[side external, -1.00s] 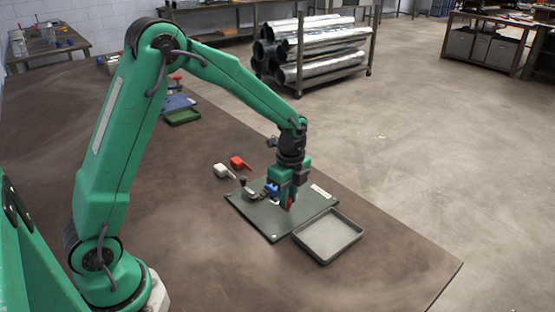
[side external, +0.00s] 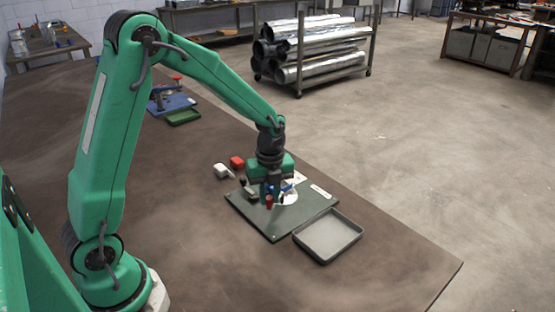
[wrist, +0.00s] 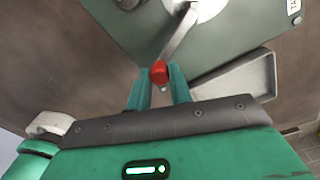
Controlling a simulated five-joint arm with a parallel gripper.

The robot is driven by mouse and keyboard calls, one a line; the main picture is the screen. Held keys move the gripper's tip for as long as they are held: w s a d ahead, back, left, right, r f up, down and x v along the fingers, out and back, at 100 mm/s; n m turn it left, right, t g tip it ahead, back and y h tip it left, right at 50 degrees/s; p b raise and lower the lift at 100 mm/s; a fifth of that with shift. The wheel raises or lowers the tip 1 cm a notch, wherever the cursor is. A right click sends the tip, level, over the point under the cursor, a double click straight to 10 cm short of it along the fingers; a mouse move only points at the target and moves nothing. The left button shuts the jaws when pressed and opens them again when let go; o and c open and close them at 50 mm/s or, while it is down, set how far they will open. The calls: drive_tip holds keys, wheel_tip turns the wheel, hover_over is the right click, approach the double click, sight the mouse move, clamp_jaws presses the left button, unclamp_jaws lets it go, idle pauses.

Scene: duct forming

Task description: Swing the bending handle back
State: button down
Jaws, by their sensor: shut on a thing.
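The bending handle has a red knob (wrist: 158,72) at the end of a grey metal lever (wrist: 179,36). In the wrist view the lever runs up to a round pale disc (wrist: 205,8) on the green base plate (wrist: 125,30). My gripper (wrist: 158,80) is shut on the red knob, one finger on each side. In the side view my gripper (side external: 270,198) is low over the left-middle part of the plate (side external: 272,228), with the red knob (side external: 269,202) at its fingertips. Part of the bender behind the fingers is hidden.
A grey tray (side external: 328,238) sits beside the plate at the right. A red block (side external: 237,162) and a white block (side external: 222,171) lie behind it at the left. A blue fixture (side external: 172,103) and a green tray (side external: 183,117) stand farther back. The table front is clear.

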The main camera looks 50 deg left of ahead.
drive_tip(key=shift+s, duration=0.1)
drive_tip(key=c, duration=1.3)
unclamp_jaws()
drive_tip(key=shift+o, duration=0.2)
drive_tip(key=shift+w+r, duration=0.2)
drive_tip(key=shift+r, duration=3.75)
